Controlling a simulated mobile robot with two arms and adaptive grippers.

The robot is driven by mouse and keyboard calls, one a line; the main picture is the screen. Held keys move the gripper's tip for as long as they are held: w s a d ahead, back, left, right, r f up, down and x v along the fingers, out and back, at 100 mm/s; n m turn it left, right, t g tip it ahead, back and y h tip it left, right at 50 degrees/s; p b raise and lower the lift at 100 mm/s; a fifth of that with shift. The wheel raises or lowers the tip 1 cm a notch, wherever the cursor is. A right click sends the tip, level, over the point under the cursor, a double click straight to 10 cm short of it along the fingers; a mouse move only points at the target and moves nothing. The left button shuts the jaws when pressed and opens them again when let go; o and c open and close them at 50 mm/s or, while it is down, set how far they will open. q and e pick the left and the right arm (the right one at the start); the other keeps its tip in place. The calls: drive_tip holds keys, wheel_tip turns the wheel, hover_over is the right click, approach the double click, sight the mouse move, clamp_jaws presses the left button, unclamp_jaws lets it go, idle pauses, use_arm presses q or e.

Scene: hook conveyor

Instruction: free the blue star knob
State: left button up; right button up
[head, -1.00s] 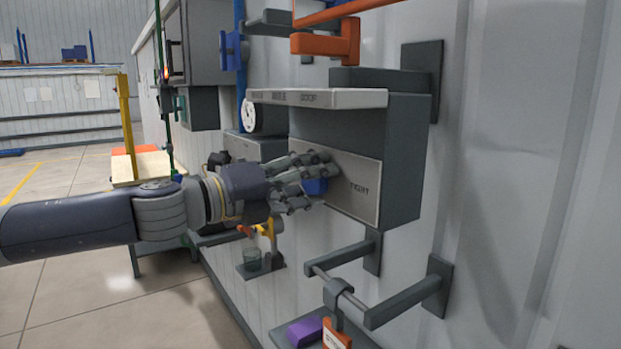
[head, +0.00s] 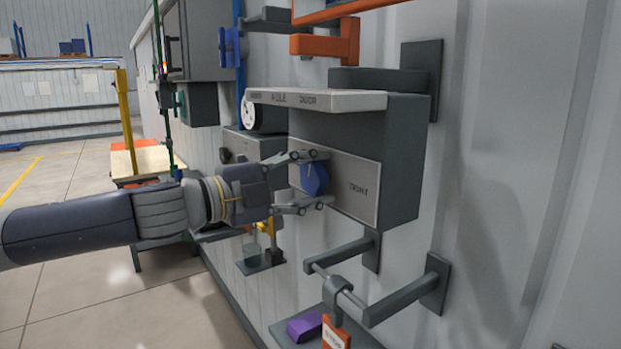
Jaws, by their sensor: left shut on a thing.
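The blue star knob (head: 314,179) sits on the light front plate (head: 352,189) of a dark grey box (head: 402,160) on the wall. The word on the plate right of the knob seems to read "TIGHT". My left gripper (head: 322,178) reaches in from the left, one finger above the knob and one below it. It is shut on the knob, whose front shows between the fingers. The knob is still at the plate. My right gripper is not in view.
A pale lettered ledge (head: 315,98) juts out above the knob. An orange bracket (head: 328,43) is higher up. Below are a grey bar frame (head: 405,296) and a shelf with a purple block (head: 304,327). A round white dial (head: 249,112) is behind the box.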

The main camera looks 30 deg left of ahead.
use_arm(q)
drive_tip(key=shift+f+n, duration=0.15)
drive_tip(key=shift+n, duration=0.15)
drive_tip(key=o, duration=1.1)
drive_tip(key=shift+s+a, duration=0.1)
drive_tip(key=shift+s, duration=0.3)
drive_tip(key=v, duration=1.1)
drive_tip(key=shift+a, duration=0.1)
